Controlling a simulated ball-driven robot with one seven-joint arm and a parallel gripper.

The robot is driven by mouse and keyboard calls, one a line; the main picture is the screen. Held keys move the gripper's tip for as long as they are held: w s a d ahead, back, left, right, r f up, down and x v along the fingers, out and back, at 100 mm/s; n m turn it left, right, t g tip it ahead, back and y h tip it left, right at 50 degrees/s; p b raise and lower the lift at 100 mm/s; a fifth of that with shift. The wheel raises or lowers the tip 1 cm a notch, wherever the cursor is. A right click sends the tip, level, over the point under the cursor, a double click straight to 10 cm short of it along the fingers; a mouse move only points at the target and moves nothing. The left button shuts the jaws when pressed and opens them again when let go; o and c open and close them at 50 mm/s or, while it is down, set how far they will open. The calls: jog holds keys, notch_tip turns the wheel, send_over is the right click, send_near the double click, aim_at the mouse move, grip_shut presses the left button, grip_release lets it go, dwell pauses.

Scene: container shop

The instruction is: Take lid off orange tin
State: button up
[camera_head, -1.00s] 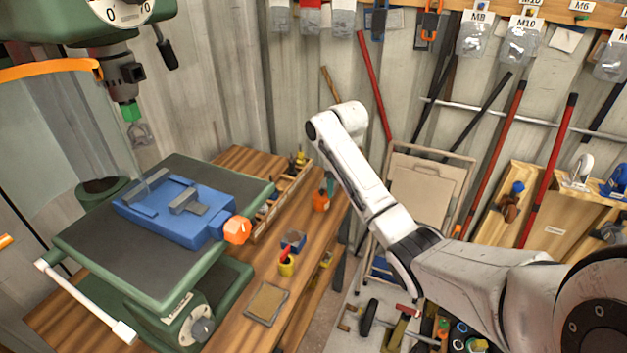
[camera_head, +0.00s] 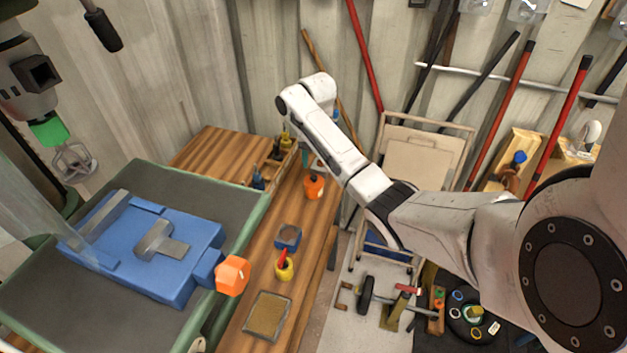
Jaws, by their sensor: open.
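A small orange container (camera_head: 314,187) stands on the wooden bench, just below and left of my forearm in the picture. It is the only orange container I can make out and may be the orange tin. It is too small to tell whether a lid is on it. My arm reaches in from the right, bends at the elbow and rises to a white wrist joint above the bench's far end. My gripper does not show.
A blue vise (camera_head: 150,245) with an orange knob (camera_head: 232,276) sits on the green drill press table at left. A yellow pot (camera_head: 284,270), a small blue box (camera_head: 288,236) and a flat tray (camera_head: 266,318) stand on the bench (camera_head: 247,270). A folded cart (camera_head: 415,170) leans at the wall.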

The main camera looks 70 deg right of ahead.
aim_at(314, 176)
jog(key=f, duration=0.5)
jog(key=shift+w+a+p, duration=0.1)
jog(key=shift+a+p, duration=0.25)
jog(key=shift+a, duration=0.05)
grip_shut()
